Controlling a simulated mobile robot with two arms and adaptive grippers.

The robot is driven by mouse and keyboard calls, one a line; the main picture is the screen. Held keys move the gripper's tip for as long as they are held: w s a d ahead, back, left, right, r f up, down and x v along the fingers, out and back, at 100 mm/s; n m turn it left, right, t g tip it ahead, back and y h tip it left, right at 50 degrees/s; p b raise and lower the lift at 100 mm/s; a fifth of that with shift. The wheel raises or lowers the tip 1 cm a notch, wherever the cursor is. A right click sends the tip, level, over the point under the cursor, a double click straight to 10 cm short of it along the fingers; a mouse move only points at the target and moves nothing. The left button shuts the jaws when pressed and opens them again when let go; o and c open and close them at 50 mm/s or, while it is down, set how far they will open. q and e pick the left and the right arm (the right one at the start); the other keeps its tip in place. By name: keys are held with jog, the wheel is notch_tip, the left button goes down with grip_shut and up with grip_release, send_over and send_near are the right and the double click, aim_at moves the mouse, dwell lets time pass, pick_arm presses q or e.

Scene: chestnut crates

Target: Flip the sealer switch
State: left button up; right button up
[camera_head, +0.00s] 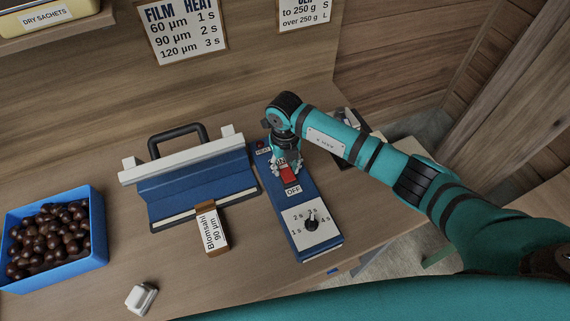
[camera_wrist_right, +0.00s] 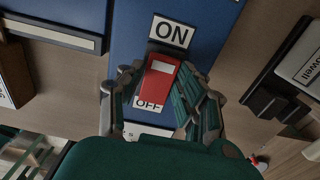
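The sealer's blue control box (camera_head: 306,238) lies on the bench beside the bag sealer (camera_head: 196,182). Its red switch (camera_head: 288,175) sits between the ON and OFF labels; it also shows in the right wrist view (camera_wrist_right: 157,84). There, ON is fully visible above it and the switch overlaps the top of OFF. I cannot tell for sure which side is pressed. My right gripper (camera_wrist_right: 160,78) is over the switch, its fingers apart, one on each side. Contact is unclear. In the head view, the right gripper (camera_head: 285,160) hides part of the ON label. My left gripper is out of view.
A timer dial (camera_head: 311,219) is on the box's near end. A labelled film box (camera_head: 214,230) stands in front of the sealer. A blue crate (camera_head: 82,262) of chestnuts is at left, a small white item (camera_head: 141,298) at the front. A dark device is right of the box.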

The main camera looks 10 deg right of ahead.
aim_at(290, 178)
jog(key=c, duration=0.6)
jog(key=shift+s+d+t+b, duration=0.15)
jog(key=shift+t+b, duration=0.3)
jog(key=shift+t, duration=0.35)
jog(key=shift+s+r+t, duration=0.1)
jog(key=shift+t, duration=0.4)
jog(key=o, duration=1.1)
jog(key=v, duration=1.2)
jog(key=shift+d, duration=0.15)
